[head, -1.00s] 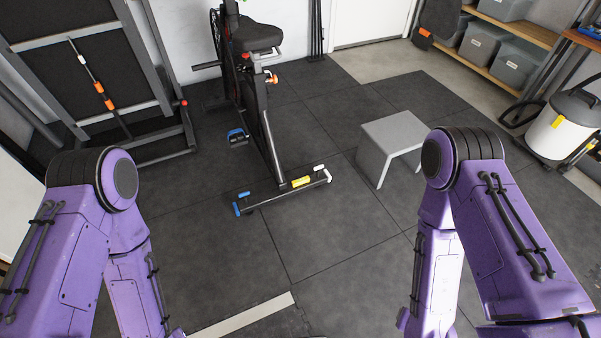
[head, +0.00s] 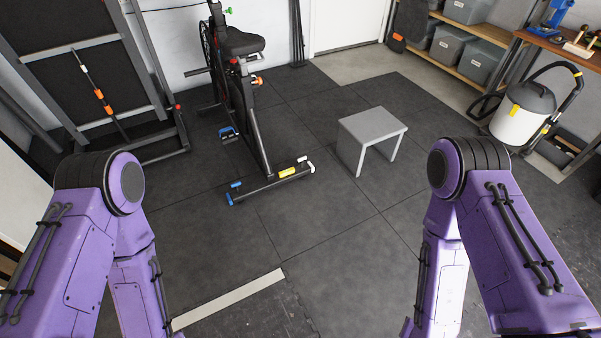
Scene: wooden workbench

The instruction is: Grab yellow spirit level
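I cannot make out a yellow spirit level in the head view. A wooden workbench (head: 545,37) shows in part at the upper right corner, with small items on it, one of them blue. Most of its top is cut off by the picture edge. Both of my purple arms reach down at the left and right sides of the view. Their grippers are out of view below the frame.
A grey step stool (head: 372,127) stands on the dark floor. A vacuum cleaner (head: 520,112) stands before the workbench. An exercise bike (head: 255,120) with a yellow patch on its foot is left of the stool.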

